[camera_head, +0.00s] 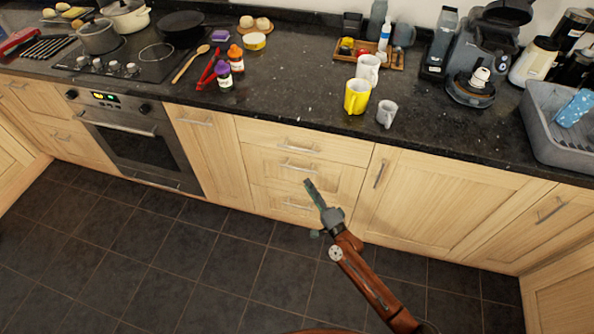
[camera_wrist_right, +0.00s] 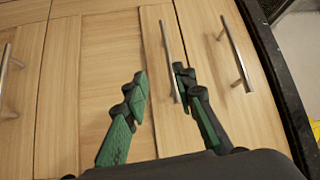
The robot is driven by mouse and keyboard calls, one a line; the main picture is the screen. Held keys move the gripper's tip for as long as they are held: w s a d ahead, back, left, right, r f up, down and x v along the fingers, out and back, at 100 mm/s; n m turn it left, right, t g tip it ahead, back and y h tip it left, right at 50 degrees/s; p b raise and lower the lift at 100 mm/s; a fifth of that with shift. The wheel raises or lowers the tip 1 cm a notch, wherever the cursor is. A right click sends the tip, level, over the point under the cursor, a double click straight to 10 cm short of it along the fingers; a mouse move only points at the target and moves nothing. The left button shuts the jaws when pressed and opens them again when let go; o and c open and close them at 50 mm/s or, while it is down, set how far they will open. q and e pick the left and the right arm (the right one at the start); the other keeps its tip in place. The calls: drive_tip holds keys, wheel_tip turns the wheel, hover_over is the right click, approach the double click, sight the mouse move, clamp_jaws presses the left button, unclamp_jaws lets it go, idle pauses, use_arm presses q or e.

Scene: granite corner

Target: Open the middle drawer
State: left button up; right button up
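The middle drawer (camera_head: 272,164) is a pale wood front with a slim metal handle (camera_head: 299,167). It is shut, between a shut top drawer (camera_head: 260,133) and a shut bottom drawer (camera_head: 272,200). My right gripper (camera_head: 309,186) is just in front of the drawer stack, slightly below the middle handle in the head view. In the right wrist view my right gripper (camera_wrist_right: 161,78) is open, with green-and-black fingers. The middle handle (camera_wrist_right: 168,50) shows between the fingers, closer to the right-hand one. I cannot tell whether they touch. My left gripper is out of view.
The dark granite worktop (camera_head: 310,106) runs above the drawers, with a yellow mug (camera_head: 356,97) and a grey cup (camera_head: 386,114) near its edge. An oven (camera_head: 140,140) is at left, a cupboard door (camera_head: 440,205) at right. The dark tiled floor is clear.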

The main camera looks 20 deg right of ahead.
sight(299, 169)
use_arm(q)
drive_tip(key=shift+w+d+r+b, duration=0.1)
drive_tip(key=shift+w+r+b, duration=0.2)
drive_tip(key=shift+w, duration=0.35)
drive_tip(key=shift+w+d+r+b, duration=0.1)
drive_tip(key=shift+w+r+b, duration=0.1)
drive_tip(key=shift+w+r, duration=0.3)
use_arm(e)
drive_tip(key=shift+r+x, duration=0.3)
drive_tip(key=shift+x, duration=1.05)
drive_tip(key=shift+r+x, duration=0.25)
drive_tip(key=shift+x, duration=1.15)
drive_tip(key=shift+r+x, duration=0.3)
drive_tip(key=shift+x, duration=1.05)
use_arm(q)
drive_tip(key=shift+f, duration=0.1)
use_arm(e)
drive_tip(key=shift+s+a, duration=0.1)
drive_tip(key=shift+a, duration=0.05)
drive_tip(key=shift+c, duration=0.4)
clamp_jaws()
